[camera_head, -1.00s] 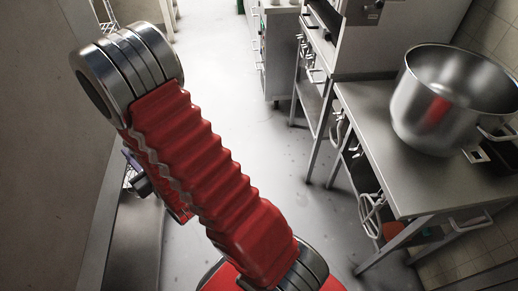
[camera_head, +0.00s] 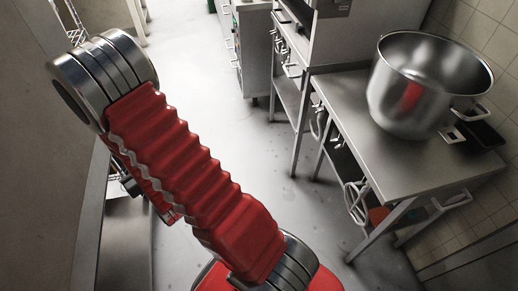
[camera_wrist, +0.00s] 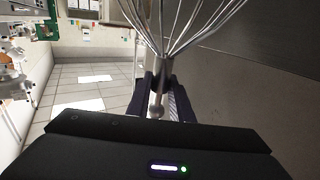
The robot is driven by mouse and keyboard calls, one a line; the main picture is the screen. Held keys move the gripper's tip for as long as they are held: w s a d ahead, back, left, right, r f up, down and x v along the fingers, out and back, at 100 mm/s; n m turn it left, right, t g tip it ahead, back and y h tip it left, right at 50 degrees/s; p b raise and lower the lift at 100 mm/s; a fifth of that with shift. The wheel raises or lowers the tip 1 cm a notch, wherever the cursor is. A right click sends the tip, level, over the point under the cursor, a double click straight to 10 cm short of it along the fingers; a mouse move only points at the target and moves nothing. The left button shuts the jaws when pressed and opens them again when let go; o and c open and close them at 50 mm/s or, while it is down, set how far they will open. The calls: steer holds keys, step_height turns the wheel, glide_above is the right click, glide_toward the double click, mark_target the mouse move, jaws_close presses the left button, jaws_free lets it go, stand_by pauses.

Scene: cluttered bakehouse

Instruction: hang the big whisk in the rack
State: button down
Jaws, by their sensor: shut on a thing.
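The big whisk (camera_wrist: 163,62) shows in the wrist view. Its wire loops spread upward past the top edge, and its handle end sits between the fingers of my gripper (camera_wrist: 160,95). My gripper is shut on the handle. In the head view my arm hides most of the gripper; part of it and the whisk's wires may show at the far left, too small to tell. I cannot make out the rack for certain in either view.
A steel worktable (camera_head: 395,158) at the right carries a large steel pot (camera_head: 425,85) and a dark tray (camera_head: 478,137). Grey floor (camera_head: 225,130) lies free in the middle. A brown-grey wall or panel (camera_head: 40,180) stands close at the left.

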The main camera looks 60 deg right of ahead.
steer(key=s+d+f+m+g+h, duration=0.3)
steer(key=s+d+m+h, duration=0.1)
steer(key=d, duration=0.6)
steer(key=s+d+f+m+g+h, duration=0.3)
steer(key=s+d+g+h, duration=0.1)
steer(key=d, duration=0.6)
steer(key=s+d+f+m+g+h, duration=0.3)
steer(key=s+d+m+h, duration=0.1)
steer(key=d, duration=0.6)
steer(key=s+d+f+m+g, duration=0.2)
steer(key=s+g, duration=0.3)
steer(key=s, duration=0.3)
steer(key=s+d+f+m+g, duration=0.2)
steer(key=s+d+m+g, duration=0.2)
steer(key=s, duration=0.5)
steer(key=s+d+f+m+g+h, duration=0.1)
steer(key=s+d+f+m+g, duration=0.2)
steer(key=s, duration=0.6)
steer(key=d+g, duration=0.2)
steer(key=g, duration=0.1)
steer(key=shift+s+m, duration=0.2)
steer(key=shift+m, duration=0.2)
steer(key=shift+s, duration=0.1)
steer(key=s+d, duration=0.8)
steer(key=d, duration=0.1)
steer(key=shift+d, duration=0.15)
steer(key=shift+f, duration=0.1)
steer(key=shift+r, duration=0.2)
